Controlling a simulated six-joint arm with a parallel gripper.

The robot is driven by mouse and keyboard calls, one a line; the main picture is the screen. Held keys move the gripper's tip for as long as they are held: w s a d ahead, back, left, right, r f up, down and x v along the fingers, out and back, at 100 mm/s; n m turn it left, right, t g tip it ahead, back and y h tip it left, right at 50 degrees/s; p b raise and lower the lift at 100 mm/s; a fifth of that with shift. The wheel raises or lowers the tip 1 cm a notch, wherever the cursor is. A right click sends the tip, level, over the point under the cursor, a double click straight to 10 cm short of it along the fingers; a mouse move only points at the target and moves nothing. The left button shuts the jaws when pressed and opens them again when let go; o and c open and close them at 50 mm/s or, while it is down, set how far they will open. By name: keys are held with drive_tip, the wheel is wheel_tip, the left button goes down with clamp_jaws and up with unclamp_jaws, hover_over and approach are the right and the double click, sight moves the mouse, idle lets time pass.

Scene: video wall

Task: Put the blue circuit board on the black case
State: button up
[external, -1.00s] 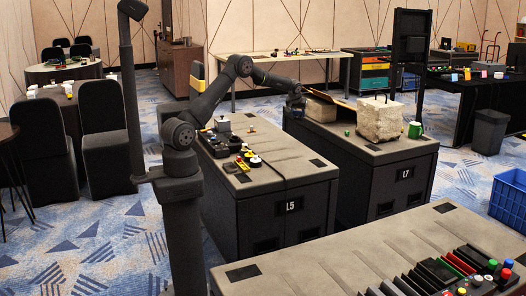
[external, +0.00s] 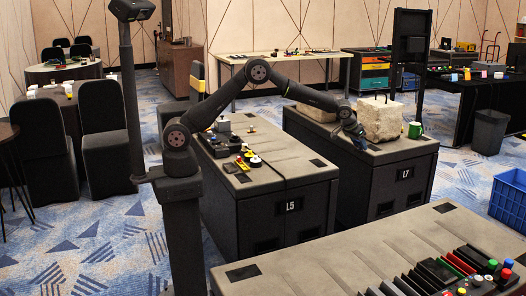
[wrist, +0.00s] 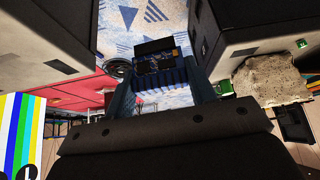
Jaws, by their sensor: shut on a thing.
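My gripper (external: 360,142) is low beside the pale rough block, over the front part of the case marked L7 (external: 394,195). In the wrist view my gripper (wrist: 161,76) is shut on a dark blue circuit board (wrist: 160,66), held between its blue fingers with carpet visible beyond. The board is too small to make out in the external view. L7 and the case marked L5 (external: 262,220) are both black with grey tops; I cannot tell which is the task's black case.
The rough block (external: 382,118) and a green mug (external: 415,130) stand on L7. Small tools and coloured parts (external: 243,160) lie on L5. A carpeted gap separates the cases. A dark upright frame (external: 408,50) rises behind L7.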

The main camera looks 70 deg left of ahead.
drive_tip(key=s+d+m+h, duration=0.15)
drive_tip(key=s+d, duration=0.25)
drive_tip(key=d, duration=0.5)
drive_tip(key=s+d+m, duration=0.2)
drive_tip(key=s+d, duration=0.2)
drive_tip(key=d, duration=0.5)
drive_tip(key=s+d+m+g+h, duration=0.2)
drive_tip(key=s+d+m+h, duration=0.3)
drive_tip(key=s+d, duration=2.55)
drive_tip(key=shift+m+y, duration=0.65)
drive_tip(key=shift+y, duration=0.1)
drive_tip(key=w+a+f, duration=0.1)
drive_tip(key=w+f, duration=0.2)
drive_tip(key=f, duration=0.1)
drive_tip(key=w+a+f, duration=0.1)
drive_tip(key=w+f, duration=0.2)
drive_tip(key=f, duration=0.1)
drive_tip(key=w+a+f, duration=0.1)
drive_tip(key=w+f, duration=0.3)
drive_tip(key=shift+a, duration=0.1)
drive_tip(key=shift+w+f, duration=0.15)
drive_tip(key=shift+w, duration=0.05)
drive_tip(key=shift+f, duration=2)
drive_tip(key=shift+f, duration=0.1)
